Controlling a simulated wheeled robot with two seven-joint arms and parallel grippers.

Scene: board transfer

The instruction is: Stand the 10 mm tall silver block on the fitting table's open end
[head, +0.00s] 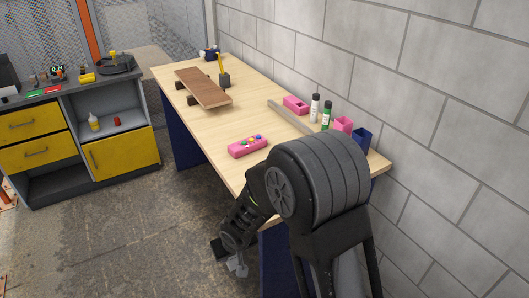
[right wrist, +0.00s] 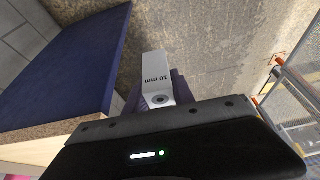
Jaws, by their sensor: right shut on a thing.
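The silver block (right wrist: 157,68), marked "10 mm", is held in my right gripper (right wrist: 165,95) in the right wrist view. In the head view my right gripper (head: 232,258) hangs low beside the table's near side, below the top, with a small silvery shape at its tip. The pale wooden table (head: 255,105) runs along the wall. A brown board (head: 203,87) lies raised on small dark supports toward its far end. I cannot tell which end is the open one. My left gripper is not in view.
A pink case with coloured buttons (head: 248,146) lies near the table's front edge. A grey strip (head: 288,117), bottles (head: 314,107), pink bins (head: 295,104) and a blue bin (head: 361,137) stand along the wall side. A yellow-drawered bench (head: 75,140) stands left across open floor.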

